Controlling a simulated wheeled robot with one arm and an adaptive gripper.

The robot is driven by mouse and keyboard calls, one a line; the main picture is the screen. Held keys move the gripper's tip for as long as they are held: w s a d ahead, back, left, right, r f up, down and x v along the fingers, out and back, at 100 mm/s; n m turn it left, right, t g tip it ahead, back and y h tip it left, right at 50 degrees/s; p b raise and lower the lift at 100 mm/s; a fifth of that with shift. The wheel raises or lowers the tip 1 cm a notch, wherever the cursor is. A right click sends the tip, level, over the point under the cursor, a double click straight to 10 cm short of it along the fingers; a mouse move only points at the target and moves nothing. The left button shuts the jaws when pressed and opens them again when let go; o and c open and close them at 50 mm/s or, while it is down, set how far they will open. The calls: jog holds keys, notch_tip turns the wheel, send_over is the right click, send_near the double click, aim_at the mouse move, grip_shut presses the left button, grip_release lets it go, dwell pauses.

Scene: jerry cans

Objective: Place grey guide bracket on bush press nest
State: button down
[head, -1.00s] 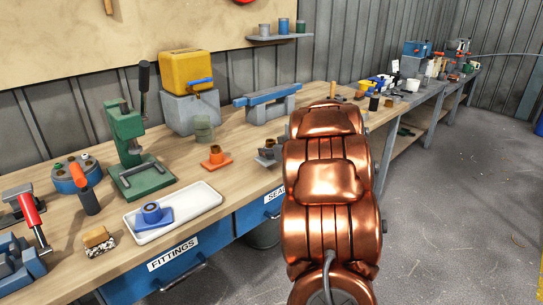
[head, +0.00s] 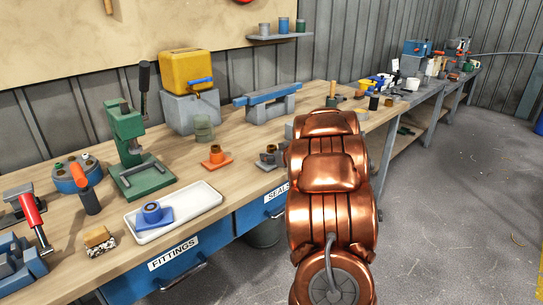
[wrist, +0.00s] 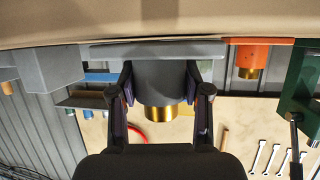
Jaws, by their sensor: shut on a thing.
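The grey guide bracket, a flat plate with a round body and a brass bush, fills the middle of the wrist view (wrist: 158,76), which looks upside down. My gripper (wrist: 160,92) is shut on its round body, one finger on each side. I cannot tell whether its plate touches the bench. In the head view my arm hides most of the gripper; a small grey part of the bracket (head: 268,160) shows left of the arm. The green bush press (head: 128,140), with its base and nest area (head: 142,176), stands further left, and also at the wrist view's right edge (wrist: 301,82).
An orange bracket (head: 215,157) stands between the grey bracket and the press. A white tray (head: 182,222) with a blue bracket (head: 153,214) lies in front of the press. A grey-green cup (head: 203,128), yellow box (head: 187,72) and blue-topped stand (head: 266,100) are behind.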

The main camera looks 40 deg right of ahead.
jog(key=shift+f, duration=0.1)
jog(key=c, duration=0.5)
grip_release()
jog(key=shift+f, duration=0.1)
jog(key=shift+f+b, duration=0.2)
jog(key=shift+b, duration=0.65)
jog(key=v, duration=0.5)
jog(key=p+v, duration=0.1)
jog(key=v, duration=0.2)
jog(key=shift+w+r, duration=0.15)
jog(key=shift+r, duration=0.15)
jog(key=shift+a, duration=0.1)
